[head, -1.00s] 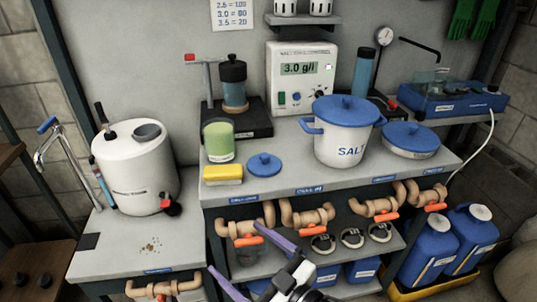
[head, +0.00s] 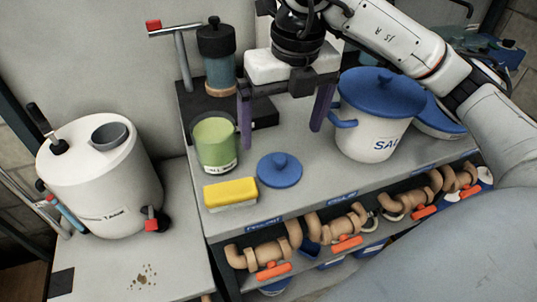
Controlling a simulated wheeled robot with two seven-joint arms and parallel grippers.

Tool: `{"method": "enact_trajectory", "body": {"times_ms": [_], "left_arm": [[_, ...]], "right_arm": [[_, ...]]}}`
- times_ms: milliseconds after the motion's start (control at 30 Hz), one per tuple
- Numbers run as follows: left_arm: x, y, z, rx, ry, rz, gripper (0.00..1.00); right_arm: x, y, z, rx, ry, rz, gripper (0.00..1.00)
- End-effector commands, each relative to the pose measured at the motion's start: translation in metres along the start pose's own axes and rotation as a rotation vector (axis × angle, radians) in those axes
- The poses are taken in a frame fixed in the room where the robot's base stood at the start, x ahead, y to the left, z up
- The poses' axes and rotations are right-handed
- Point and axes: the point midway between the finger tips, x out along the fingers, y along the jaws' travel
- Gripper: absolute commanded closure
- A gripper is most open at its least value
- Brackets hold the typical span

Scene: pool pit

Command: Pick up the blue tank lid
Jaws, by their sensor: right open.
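A small round blue lid with a knob (head: 279,171) lies flat on the grey bench top, right of a yellow and white sponge. My right gripper (head: 281,138) is open, its two purple fingers pointing down and spread wide. In the picture its fingertips are just above and behind the lid, with nothing between them. A white tank (head: 100,190) stands on the lower bench at left, with a grey round opening on top. My left gripper is not in view.
A green jar (head: 214,145) and the sponge (head: 230,193) stand left of the lid. A white salt pot (head: 370,135) with a blue lid (head: 384,92) is close on the right. Pipes with orange valve handles (head: 346,243) run below the bench front.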

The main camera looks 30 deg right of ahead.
Motion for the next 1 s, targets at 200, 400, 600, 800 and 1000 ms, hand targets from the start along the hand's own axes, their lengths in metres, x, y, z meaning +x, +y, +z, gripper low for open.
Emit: {"method": "enact_trajectory", "body": {"times_ms": [200,400,600,800,1000], "left_arm": [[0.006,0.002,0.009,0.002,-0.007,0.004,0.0],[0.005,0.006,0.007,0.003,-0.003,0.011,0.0],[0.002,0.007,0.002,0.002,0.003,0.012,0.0],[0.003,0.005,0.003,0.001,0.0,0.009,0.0],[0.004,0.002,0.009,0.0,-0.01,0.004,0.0]], "right_arm": [[0.029,-0.007,0.002,0.017,-0.01,-0.026,0.04],[0.046,-0.007,0.002,0.016,-0.013,-0.024,0.04],[0.07,-0.004,-0.002,0.014,-0.01,-0.024,0.04],[0.095,-0.004,-0.002,0.014,-0.012,-0.022,0.04],[0.099,-0.004,-0.001,0.014,-0.014,-0.022,0.04]]}}
